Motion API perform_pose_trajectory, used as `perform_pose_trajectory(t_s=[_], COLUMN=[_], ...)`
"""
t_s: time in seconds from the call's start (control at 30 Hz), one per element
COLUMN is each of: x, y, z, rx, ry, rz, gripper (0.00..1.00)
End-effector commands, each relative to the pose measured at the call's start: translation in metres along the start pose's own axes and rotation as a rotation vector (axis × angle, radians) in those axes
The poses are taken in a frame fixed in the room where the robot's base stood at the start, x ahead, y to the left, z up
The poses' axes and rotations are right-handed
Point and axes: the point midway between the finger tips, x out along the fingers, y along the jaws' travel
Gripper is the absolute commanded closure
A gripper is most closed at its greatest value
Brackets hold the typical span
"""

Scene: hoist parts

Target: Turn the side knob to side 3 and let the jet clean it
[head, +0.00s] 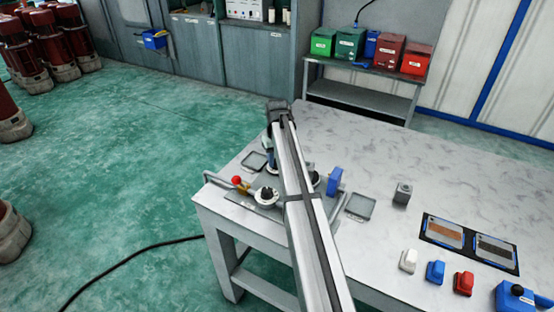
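A small fixture with a grey base (262,208) stands at the near left corner of the table. On it I see a round black knob with a white ring (265,195) and a red knob on a yellow part (238,181). Another dark round part (316,178) shows just right of my arm. I cannot tell which of these is the side knob, read any side number, or make out the jet. My arm crosses over the fixture and covers its middle. My gripper's fingers are hidden behind the arm, so its contact with any knob does not show.
A blue block (334,181) stands right of the arm. Shallow grey trays (360,207) lie beside the fixture. A grey block (402,193), a dark panel (470,244) and white, blue and red pieces (436,271) lie to the right. The table's far middle is clear.

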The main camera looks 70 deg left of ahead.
Motion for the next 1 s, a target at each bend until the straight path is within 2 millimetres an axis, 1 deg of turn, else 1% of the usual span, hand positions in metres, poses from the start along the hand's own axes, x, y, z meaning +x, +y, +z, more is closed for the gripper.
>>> perform_pose_trajectory(t_s=[0.1, 0.33, 0.9, 0.93, 1.0], x=[-0.0002, -0.0002, -0.0003, -0.0003, -0.0003], y=[0.0, -0.0002, -0.0002, -0.0002, -0.0002], z=[-0.0001, -0.0002, -0.0002, -0.0002, -0.0002], rx=[0.066, 0.151, 0.18, 0.18, 0.18], ry=[0.0, 0.0, 0.0, 0.0, 0.0], rz=[0.0, 0.0, 0.0, 0.0, 0.0], gripper=[0.93, 0.93, 0.93, 0.59, 0.53])
